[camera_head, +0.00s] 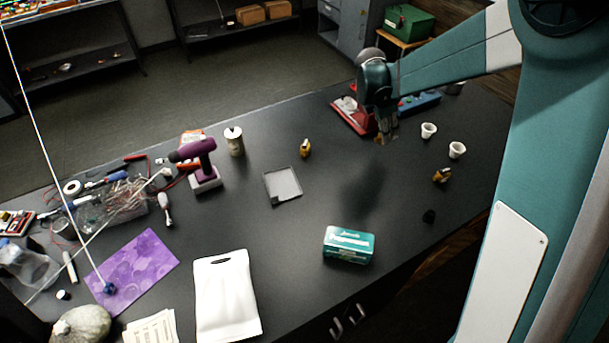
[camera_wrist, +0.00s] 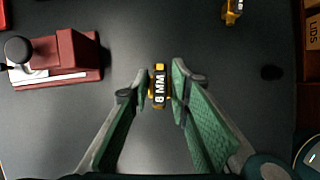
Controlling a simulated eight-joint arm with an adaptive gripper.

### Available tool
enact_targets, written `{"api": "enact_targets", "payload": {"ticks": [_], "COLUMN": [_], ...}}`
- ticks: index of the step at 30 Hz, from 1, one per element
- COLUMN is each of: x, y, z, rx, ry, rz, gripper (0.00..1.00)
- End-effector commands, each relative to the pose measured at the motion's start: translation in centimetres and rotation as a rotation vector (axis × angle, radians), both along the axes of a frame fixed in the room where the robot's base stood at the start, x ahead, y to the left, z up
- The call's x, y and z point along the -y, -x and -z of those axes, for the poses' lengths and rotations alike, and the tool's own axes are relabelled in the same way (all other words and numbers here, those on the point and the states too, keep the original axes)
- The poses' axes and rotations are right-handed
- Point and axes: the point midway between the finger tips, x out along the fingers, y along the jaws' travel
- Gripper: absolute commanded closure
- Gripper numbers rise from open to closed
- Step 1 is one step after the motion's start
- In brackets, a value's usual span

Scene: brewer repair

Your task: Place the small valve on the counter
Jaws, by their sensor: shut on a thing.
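A small yellow valve with a dark label reading what looks like "8 MM" (camera_wrist: 159,88) is between my fingertips in the wrist view. My gripper (camera_wrist: 158,85) is shut on it. In the head view my gripper (camera_head: 385,138) hangs over the right part of the dark counter (camera_head: 310,215), and the held valve shows only as a small yellowish bit at its tips. It appears to be above the counter, but the exact height is hard to tell. Two other yellow fittings stand on the counter, one near the middle (camera_head: 305,148) and one at the right (camera_head: 441,176).
A red device (camera_wrist: 60,55) lies left of my gripper in the wrist view. White cups (camera_head: 457,149), a black knob (camera_head: 429,216), a teal box (camera_head: 348,245), a grey tray (camera_head: 282,186) and a purple drill (camera_head: 200,160) stand around.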

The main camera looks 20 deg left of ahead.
Motion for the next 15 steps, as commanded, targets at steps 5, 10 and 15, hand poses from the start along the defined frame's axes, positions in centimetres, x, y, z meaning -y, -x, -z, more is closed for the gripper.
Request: {"api": "enact_targets", "payload": {"ticks": [5,10,15], "x": [-2.2,-3.9,-5.2], "y": [4.2,8.3,12.4], "z": [-0.1,-0.2,-0.1], "rx": [0.0,0.0,0.001], "ry": [0.0,0.0,-0.001], "rz": [-0.031,-0.062,-0.089], "gripper": [0.94,0.94,0.94]}}
